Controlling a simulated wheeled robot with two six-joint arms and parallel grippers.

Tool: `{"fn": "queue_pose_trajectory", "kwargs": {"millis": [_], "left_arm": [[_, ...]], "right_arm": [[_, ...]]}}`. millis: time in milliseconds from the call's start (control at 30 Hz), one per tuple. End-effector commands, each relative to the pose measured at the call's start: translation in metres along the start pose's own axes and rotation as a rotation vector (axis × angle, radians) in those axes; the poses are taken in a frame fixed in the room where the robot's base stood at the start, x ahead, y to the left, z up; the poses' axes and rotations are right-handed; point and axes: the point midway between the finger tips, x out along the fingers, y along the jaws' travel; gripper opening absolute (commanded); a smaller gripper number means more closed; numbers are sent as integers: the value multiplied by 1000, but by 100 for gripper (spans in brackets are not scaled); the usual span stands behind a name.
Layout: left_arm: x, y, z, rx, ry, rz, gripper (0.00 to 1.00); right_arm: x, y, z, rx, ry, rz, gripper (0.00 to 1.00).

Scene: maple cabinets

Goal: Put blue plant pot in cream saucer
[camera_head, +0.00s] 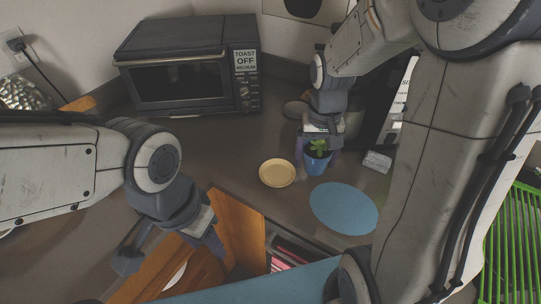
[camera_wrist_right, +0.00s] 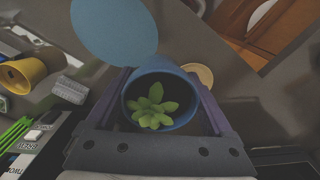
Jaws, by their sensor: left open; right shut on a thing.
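The blue plant pot (camera_head: 316,164) with a green plant is upright between the fingers of my right gripper (camera_head: 318,158), which is shut on it. In the right wrist view the pot (camera_wrist_right: 160,83) sits between the two fingers, with its plant facing the camera. The cream saucer (camera_head: 277,173) lies on the counter just left of the pot, apart from it and empty. Part of the saucer (camera_wrist_right: 199,73) shows behind the pot in the right wrist view. I cannot tell whether the pot touches the counter. My left gripper (camera_head: 172,256) is open and empty at the lower left, by an open wooden cabinet.
A round blue mat (camera_head: 343,207) lies right of the saucer, near the counter edge. A small grey block (camera_head: 377,161) lies right of the pot. A dark toaster oven (camera_head: 190,66) stands at the back left. A green rack (camera_head: 512,240) is at the far right.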

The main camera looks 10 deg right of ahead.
Motion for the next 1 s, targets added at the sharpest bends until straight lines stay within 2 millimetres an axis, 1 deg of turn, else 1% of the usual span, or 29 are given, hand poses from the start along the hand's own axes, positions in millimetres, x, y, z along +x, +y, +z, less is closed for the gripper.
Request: {"fn": "queue_pose_trajectory", "kwargs": {"millis": [67,133,400,533,633,767,900,1000], "left_arm": [[-2,0,0,0,0,0,50],[-6,0,0,0,0,0,50],[-21,2,-1,-1,0,0,50],[-26,2,-1,-1,0,0,50],[-28,2,-1,-1,0,0,50],[-31,2,-2,-2,0,0,50],[-38,3,-2,-2,0,0,50],[-40,3,-2,-2,0,0,50]], "right_arm": [[2,-6,-2,0,-2,0,12],[8,-17,-7,-3,-5,1,12],[44,-77,-35,-10,-5,2,12],[58,-97,-45,-10,-2,1,12],[64,-106,-49,-8,-1,0,12],[73,-109,-50,-7,-3,1,12],[94,-108,-50,-6,-5,2,12],[105,-107,-50,-5,-3,1,12]]}}
